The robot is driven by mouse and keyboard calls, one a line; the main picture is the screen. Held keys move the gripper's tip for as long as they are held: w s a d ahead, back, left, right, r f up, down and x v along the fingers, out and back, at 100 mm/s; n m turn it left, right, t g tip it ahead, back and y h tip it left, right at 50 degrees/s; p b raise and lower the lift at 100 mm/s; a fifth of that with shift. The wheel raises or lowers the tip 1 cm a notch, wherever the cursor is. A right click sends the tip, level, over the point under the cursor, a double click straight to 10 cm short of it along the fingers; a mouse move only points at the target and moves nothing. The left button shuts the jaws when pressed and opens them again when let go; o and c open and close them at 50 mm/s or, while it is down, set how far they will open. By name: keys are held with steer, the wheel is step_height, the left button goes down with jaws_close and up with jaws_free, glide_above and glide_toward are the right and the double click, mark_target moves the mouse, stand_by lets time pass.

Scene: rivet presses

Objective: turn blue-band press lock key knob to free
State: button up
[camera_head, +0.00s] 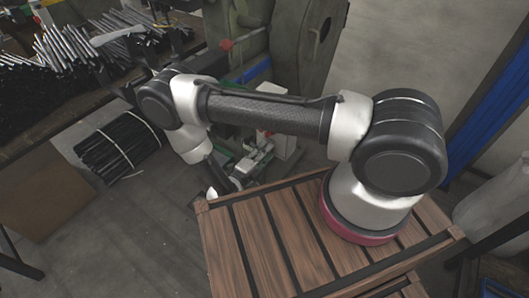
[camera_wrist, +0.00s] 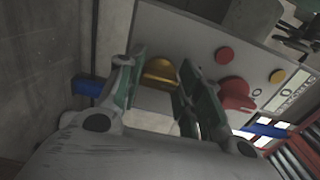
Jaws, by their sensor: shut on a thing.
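In the wrist view, a light grey control panel (camera_wrist: 205,45) lies ahead, tilted in the picture. A yellow, rounded knob (camera_wrist: 160,70) on it shows between the two fingers of my gripper (camera_wrist: 159,76), which is shut on it. The finger pads hide its sides. Right of the fingers, the panel carries a red button (camera_wrist: 225,55), a red knob (camera_wrist: 236,95) and a small yellow button (camera_wrist: 277,76). In the head view, the green press (camera_head: 285,45) with a blue band (camera_head: 250,74) stands behind my arm. My gripper's tips are hard to make out there.
A slatted wooden surface (camera_head: 285,235) lies under my arm's base. A bench (camera_head: 60,118) with piles of dark rods is at the left. A bundle of rods (camera_head: 118,146) lies on the floor below it. A blue upright (camera_head: 490,95) stands at the right. Bare floor shows at lower left.

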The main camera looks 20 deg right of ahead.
steer(key=o, duration=1)
steer(key=v, duration=0.7)
steer(key=shift+s+a, duration=0.15)
steer(key=shift+a, duration=0.05)
